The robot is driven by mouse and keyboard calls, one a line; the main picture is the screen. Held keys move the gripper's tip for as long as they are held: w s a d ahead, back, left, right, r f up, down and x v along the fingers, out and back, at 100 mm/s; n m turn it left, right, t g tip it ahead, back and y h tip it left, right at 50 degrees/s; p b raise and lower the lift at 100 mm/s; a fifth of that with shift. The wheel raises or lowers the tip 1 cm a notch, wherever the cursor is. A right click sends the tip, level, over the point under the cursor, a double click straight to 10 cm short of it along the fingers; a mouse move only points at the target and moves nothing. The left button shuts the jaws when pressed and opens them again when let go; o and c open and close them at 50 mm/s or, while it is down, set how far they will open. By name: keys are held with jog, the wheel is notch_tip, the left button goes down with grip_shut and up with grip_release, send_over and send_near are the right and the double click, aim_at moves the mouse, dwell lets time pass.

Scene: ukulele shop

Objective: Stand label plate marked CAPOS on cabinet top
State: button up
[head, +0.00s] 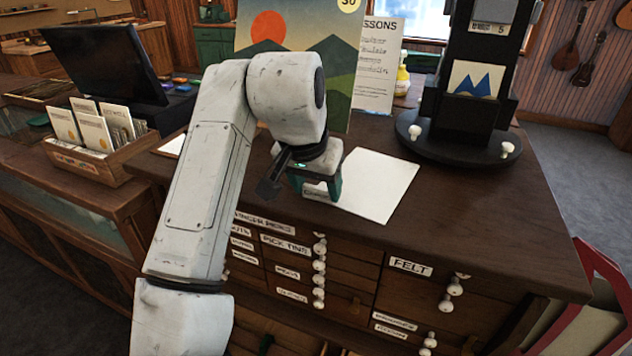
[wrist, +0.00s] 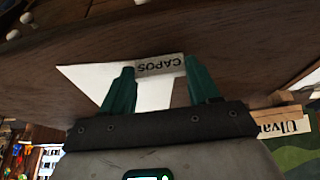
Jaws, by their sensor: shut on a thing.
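My gripper (head: 316,188) has teal fingers and is shut on a small pale label plate at the cabinet's top. In the wrist view the plate (wrist: 160,66) spans between the fingertips of my gripper (wrist: 161,72), its black CAPOS lettering upside down to that camera. In the head view the plate is mostly hidden by the fingers. The dark wood cabinet top (head: 460,215) lies below, with a white sheet of paper (head: 375,186) beneath and beside my gripper. I cannot tell whether the plate touches the surface.
A black display stand (head: 465,130) with a round base stands at right. A sunset poster (head: 345,75) and lessons sign (head: 377,65) stand behind my gripper. A card box (head: 90,160) and dark screen (head: 105,65) are at left. The front right top is clear.

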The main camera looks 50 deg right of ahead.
jog(key=o, duration=1.1)
jog(key=shift+r, duration=0.1)
jog(key=v, duration=1)
jog(key=shift+a+r, duration=0.2)
jog(key=shift+a, duration=0.05)
jog(key=shift+s, duration=0.15)
